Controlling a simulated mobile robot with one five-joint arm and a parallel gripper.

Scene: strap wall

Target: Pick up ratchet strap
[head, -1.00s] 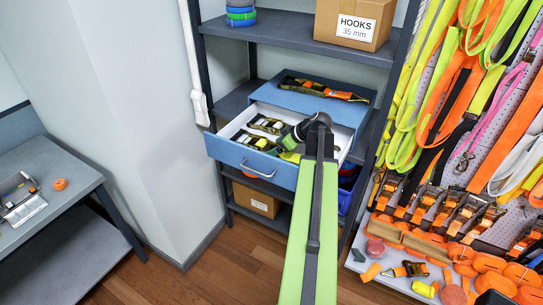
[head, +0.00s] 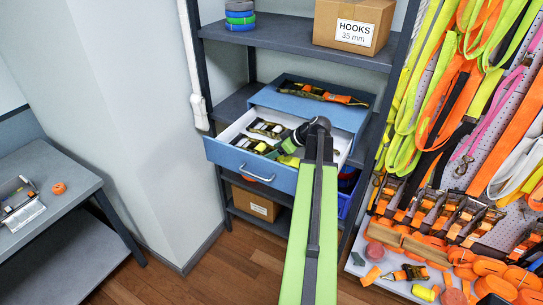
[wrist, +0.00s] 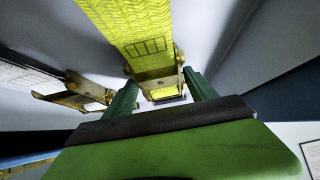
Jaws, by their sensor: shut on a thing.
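A blue drawer (head: 230,157) stands pulled out with several ratchet straps inside. Two ratchet straps (head: 268,128) lie at its left. My gripper (head: 280,149) reaches into the drawer, just right of them. In the wrist view, my gripper (wrist: 162,92) has its green fingers on both sides of a brassy ratchet strap with yellow webbing (wrist: 135,28) and is shut on it. The head view largely hides this held strap behind my gripper. Another ratchet strap (wrist: 75,92) with pale webbing lies to the left, apart from the fingers.
A ratchet strap with orange webbing (head: 322,93) lies on top of the blue cabinet. A HOOKS box (head: 353,22) is on the shelf above. The strap wall (head: 465,120) is at right, a grey table (head: 45,210) at left. The drawer's walls surround my gripper.

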